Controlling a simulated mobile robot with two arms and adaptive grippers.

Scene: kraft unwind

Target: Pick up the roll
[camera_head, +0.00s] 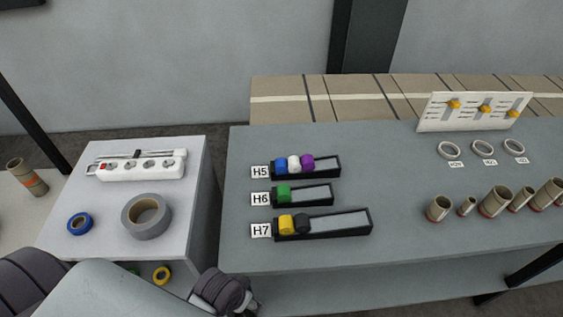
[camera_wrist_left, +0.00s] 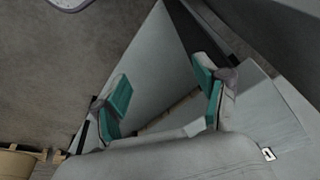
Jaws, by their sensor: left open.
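Several rolls are in the head view, and I cannot tell which one the task means. A large grey tape roll (camera_head: 147,217) lies flat on the white left table, with a smaller blue tape roll (camera_head: 80,223) to its left. Small blue, white and purple rolls sit in the H5 tray (camera_head: 325,171), a green roll (camera_head: 283,193) in the H6 tray (camera_head: 318,196), and yellow (camera_head: 286,224) and black rolls in the H7 tray (camera_head: 345,224). My left gripper (camera_wrist_left: 163,98) is open, with teal finger pads apart and nothing between them. My right gripper is not in view.
A white power strip (camera_head: 142,166) lies at the back of the left table. Cardboard tubes (camera_head: 495,200), white rings (camera_head: 483,148) and a slider board (camera_head: 474,112) stand on the right of the grey table (camera_head: 400,180). A yellow roll (camera_head: 161,275) is below the left table.

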